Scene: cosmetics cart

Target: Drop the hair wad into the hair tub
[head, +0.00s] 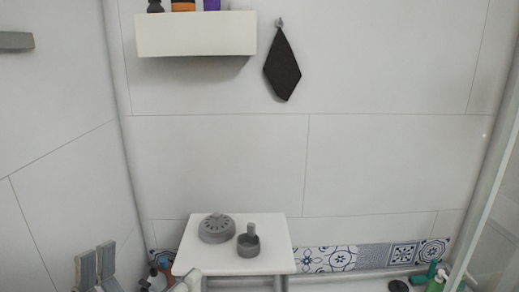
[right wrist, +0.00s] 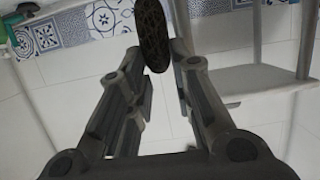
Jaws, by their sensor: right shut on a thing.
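The hair wad (right wrist: 154,35) is a dark brown, rough oval in the right wrist view. It sits between the fingertips of my right gripper (right wrist: 157,62), which is shut on it. In the head view a dark round thing (head: 398,286) at the bottom edge may be the same wad; my right gripper is out of that view. A small grey round tub (head: 248,251) with an upright piece stands on the white stool (head: 233,267); I cannot tell if it is the hair tub. My left gripper (head: 96,268) shows at the lower left, fingers apart, empty.
A grey slotted dome (head: 217,229) stands left of the small tub on the stool. Green bottles (head: 436,279) are at the lower right, others (head: 157,279) left of the stool. A white wall shelf (head: 196,34) and a hanging black cloth (head: 282,70) are above.

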